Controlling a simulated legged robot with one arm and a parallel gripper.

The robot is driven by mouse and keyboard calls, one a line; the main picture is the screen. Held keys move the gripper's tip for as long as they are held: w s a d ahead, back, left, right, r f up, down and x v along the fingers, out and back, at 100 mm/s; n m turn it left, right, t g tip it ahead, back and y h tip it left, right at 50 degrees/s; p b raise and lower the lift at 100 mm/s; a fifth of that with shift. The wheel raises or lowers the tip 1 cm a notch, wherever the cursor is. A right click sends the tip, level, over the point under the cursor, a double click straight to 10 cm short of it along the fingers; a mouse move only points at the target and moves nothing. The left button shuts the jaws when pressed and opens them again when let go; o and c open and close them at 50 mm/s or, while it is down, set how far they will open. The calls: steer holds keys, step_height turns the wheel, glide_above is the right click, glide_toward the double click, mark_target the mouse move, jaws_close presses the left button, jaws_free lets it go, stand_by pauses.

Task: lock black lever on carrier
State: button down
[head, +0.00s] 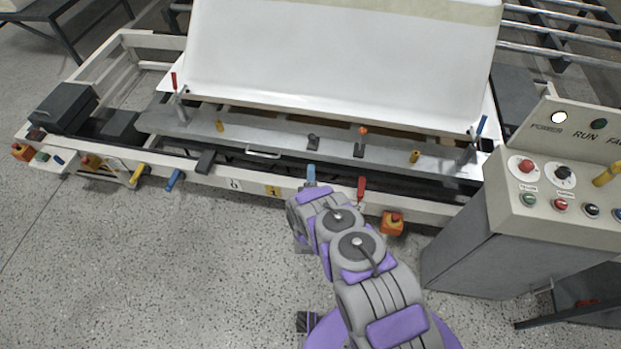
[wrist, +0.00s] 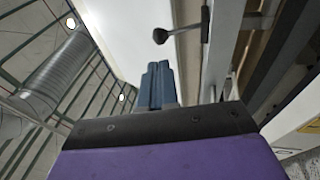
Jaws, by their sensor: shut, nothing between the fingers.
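A small black lever (head: 312,140) stands on the grey plate of the carrier (head: 220,124), below the white bathtub shell (head: 340,55). In the wrist view, a black-knobbed lever (wrist: 160,36) sticks out sideways from a grey rail, just beyond and right of my fingertips; it appears to be the same one. My gripper (head: 311,174) is in front of the carrier's front beam, with blue fingers pointing toward the lever. In the wrist view the fingers (wrist: 157,83) are together, empty and apart from the knob. Whether the lever is locked cannot be told.
An orange-topped black lever (head: 360,146) and yellow pegs (head: 415,156) stand nearby. Along the front beam are a red handle (head: 361,188), blue handle (head: 174,180) and yellow handle (head: 137,173). A control console (head: 560,200) stands right. The floor at left front is clear.

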mark_target(312, 138)
steer(key=b+x, duration=0.3)
steer(key=x, duration=0.6)
steer(key=shift+w, duration=0.35)
steer(key=shift+r+p, duration=0.2)
steer(key=shift+p, duration=0.1)
